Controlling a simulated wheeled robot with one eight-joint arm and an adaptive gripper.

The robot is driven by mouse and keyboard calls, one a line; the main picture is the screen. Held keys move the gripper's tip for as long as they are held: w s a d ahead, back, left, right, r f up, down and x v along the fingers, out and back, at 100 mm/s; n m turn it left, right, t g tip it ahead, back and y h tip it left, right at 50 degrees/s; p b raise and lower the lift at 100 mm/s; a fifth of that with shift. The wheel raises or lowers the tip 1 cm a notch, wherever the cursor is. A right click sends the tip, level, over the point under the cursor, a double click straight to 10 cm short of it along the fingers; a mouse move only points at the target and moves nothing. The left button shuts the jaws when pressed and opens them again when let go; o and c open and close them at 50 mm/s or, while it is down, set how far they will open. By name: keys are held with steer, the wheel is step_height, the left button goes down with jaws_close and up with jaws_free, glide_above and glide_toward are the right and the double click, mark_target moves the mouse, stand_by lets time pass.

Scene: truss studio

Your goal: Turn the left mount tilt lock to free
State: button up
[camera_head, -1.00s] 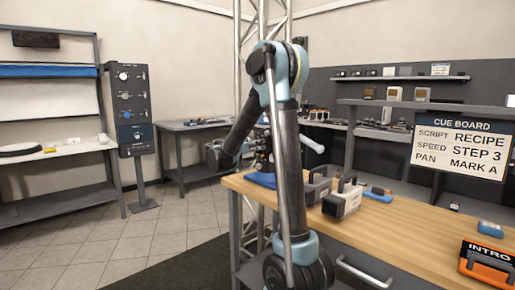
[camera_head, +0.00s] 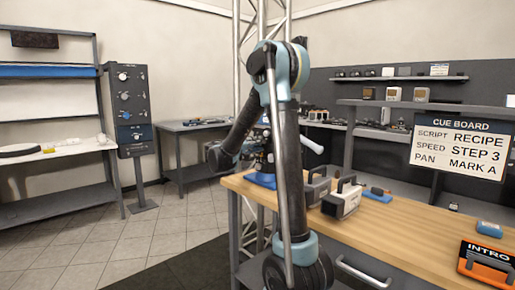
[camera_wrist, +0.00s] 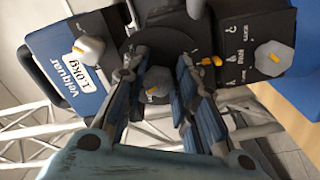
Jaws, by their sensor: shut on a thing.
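In the wrist view a dark mount carries several grey knobs with yellow pointers. My gripper (camera_wrist: 157,68) has its two blue-padded fingers on either side of the middle knob (camera_wrist: 157,85) and is shut on it. The tilt lock's name is not readable on this knob. Another knob (camera_wrist: 272,58) sits to the right on a black panel with small white, sideways lettering. A pale knob (camera_wrist: 90,48) sits to the left by a blue label reading "velquar 1.0kg". In the head view my arm hides most of the mount by the truss.
A wooden workbench (camera_head: 410,228) stands right of my arm, with a grey-white case (camera_head: 341,201) and an orange INTRO box (camera_head: 487,262) on it. The truss (camera_head: 243,75) rises behind my arm. A knob pedestal (camera_head: 128,105) stands left. The tiled floor at left is clear.

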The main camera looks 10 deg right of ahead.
steer(key=n, duration=0.5)
steer(key=shift+n, duration=0.3)
stand_by(0.4)
steer(key=o, duration=1)
steer(key=shift+o, duration=0.2)
steer(key=v, duration=1.2)
steer(key=shift+s, duration=0.1)
